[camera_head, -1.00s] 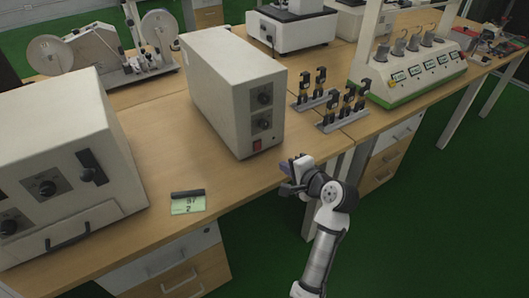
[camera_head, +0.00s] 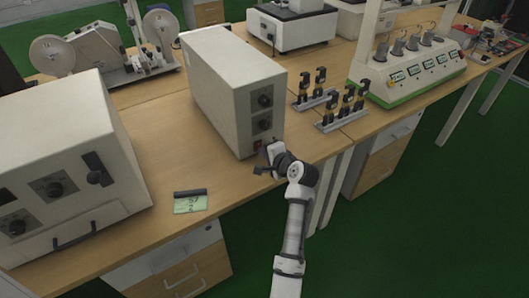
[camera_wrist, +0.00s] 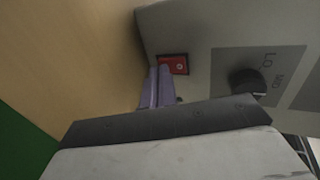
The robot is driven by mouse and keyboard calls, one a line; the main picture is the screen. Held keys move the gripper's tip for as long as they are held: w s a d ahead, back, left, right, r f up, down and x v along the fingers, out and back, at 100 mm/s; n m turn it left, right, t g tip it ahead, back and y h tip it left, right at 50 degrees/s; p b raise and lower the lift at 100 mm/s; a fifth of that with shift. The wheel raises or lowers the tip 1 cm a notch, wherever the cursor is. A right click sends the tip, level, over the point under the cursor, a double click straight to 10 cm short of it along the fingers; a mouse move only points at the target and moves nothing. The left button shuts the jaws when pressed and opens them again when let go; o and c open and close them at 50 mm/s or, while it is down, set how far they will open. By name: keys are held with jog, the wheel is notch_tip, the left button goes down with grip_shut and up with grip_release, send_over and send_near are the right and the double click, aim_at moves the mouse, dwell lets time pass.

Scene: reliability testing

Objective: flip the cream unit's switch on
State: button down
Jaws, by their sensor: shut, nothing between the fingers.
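The cream unit (camera_head: 217,80) is a tall box on the bench, with two dark dials on its narrow front. Its red switch (camera_head: 257,145) sits low on that front, small and partly hard to make out in the head view. In the wrist view the switch (camera_wrist: 178,65) is a red rocker in a dark frame on the unit's panel (camera_wrist: 200,30). My gripper (camera_head: 262,160) is just in front of the lower front of the unit. Its purple fingers (camera_wrist: 159,72) are shut and empty, their tips at the switch's left edge. I cannot tell whether they touch it.
A dial (camera_wrist: 247,82) is right of the switch in the wrist view. A larger cream box (camera_head: 60,150) with a handle stands at left. A green card (camera_head: 190,203) lies on the bench between them. Black clips on metal bars (camera_head: 340,122) stand right of the unit.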

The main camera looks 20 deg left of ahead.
jog(key=shift+f, duration=0.1)
jog(key=shift+w+a+f+b, duration=0.15)
jog(key=shift+f+b, duration=0.1)
jog(key=shift+b, duration=0.45)
jog(key=shift+r, duration=0.3)
jog(key=shift+r+p, duration=0.1)
jog(key=shift+p, duration=0.25)
jog(key=shift+r+p, duration=0.75)
jog(key=shift+r, duration=0.05)
jog(key=shift+f, duration=0.1)
